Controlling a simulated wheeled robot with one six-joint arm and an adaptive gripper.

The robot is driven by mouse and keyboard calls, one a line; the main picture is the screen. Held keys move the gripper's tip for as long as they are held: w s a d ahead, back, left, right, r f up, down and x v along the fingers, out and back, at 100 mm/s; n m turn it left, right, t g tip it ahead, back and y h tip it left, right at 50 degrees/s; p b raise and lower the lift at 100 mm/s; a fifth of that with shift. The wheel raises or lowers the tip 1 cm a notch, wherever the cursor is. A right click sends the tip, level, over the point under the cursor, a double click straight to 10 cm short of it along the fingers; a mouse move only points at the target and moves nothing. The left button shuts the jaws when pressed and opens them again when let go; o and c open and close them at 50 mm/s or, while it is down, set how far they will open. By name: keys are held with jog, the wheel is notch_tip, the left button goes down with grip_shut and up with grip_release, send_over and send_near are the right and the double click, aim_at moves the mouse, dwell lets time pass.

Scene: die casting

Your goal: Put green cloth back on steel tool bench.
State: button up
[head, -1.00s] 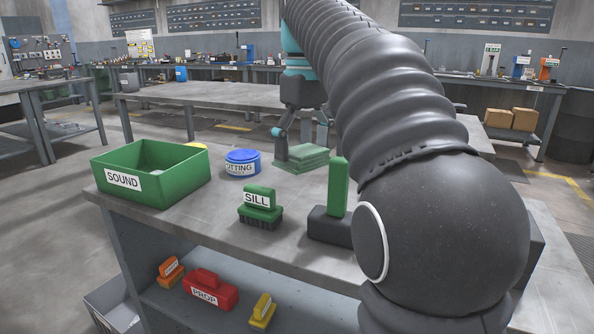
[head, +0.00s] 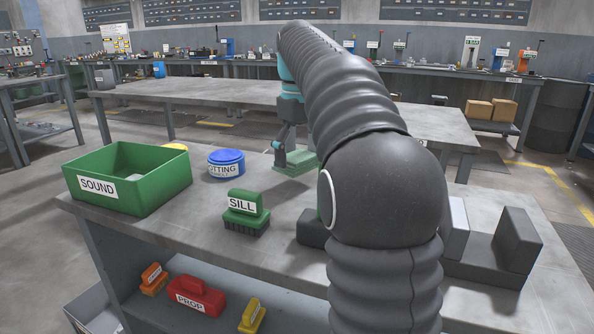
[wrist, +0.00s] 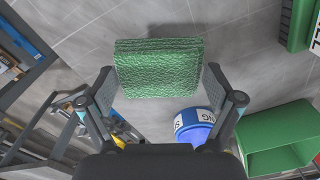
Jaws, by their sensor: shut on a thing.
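The green cloth (head: 295,168) is a folded, square stack at the far edge of the near grey bench (head: 165,225). My gripper (head: 286,150) is shut on it. In the wrist view the cloth (wrist: 158,68) shows its textured top between my gripper's two fingers (wrist: 158,92). My arm hides part of the cloth in the head view. I cannot tell whether the cloth touches the bench top or hangs just above it.
Left of the cloth stand a blue tub (head: 226,163) and a green SOUND bin (head: 125,180). A green SILL brush (head: 244,212) is nearer. Grey blocks (head: 515,245) stand right of my arm. Red PROP (head: 196,298) and other brushes lie on the lower shelf.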

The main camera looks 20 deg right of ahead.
aim_at(297, 155)
jog(key=shift+w+f, duration=0.2)
jog(key=shift+f+b, duration=0.55)
jog(key=shift+f, duration=1.4)
jog(key=o, duration=1)
jog(key=shift+r, duration=0.15)
notch_tip(297, 155, up, 12)
jog(key=p, duration=0.3)
